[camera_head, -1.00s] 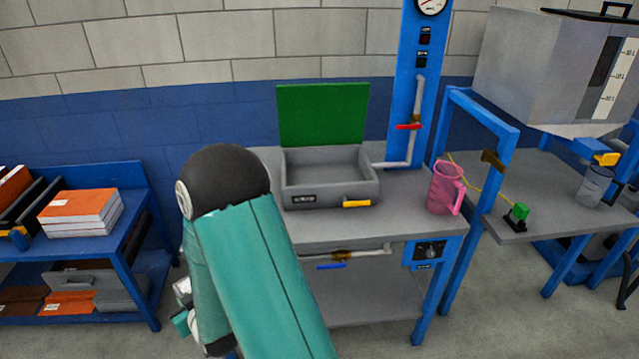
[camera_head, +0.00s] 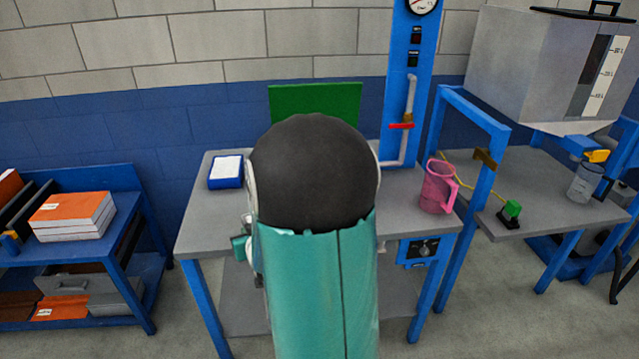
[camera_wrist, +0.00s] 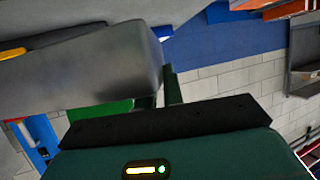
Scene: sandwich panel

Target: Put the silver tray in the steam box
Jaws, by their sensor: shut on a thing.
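The steam box stands on the grey workbench with its green lid (camera_head: 315,99) raised. Its body is hidden behind my arm in the head view. In the wrist view, part of the box with its yellow latch (camera_wrist: 12,53) shows at the left edge, and the green lid (camera_wrist: 105,108) shows below. The silver tray (camera_wrist: 80,68) is a smooth grey shape at upper left of the wrist view. My gripper (camera_wrist: 160,80) is shut on its edge, with the tray in front of the box. The gripper and tray are hidden in the head view.
A pink jug (camera_head: 437,187) stands on the bench (camera_head: 405,215) at the right, near the blue pipe post with a red valve handle (camera_head: 401,126). A blue-and-white item (camera_head: 226,171) lies at the back left. A blue shelf (camera_head: 128,222) with orange-topped stacks stands further left.

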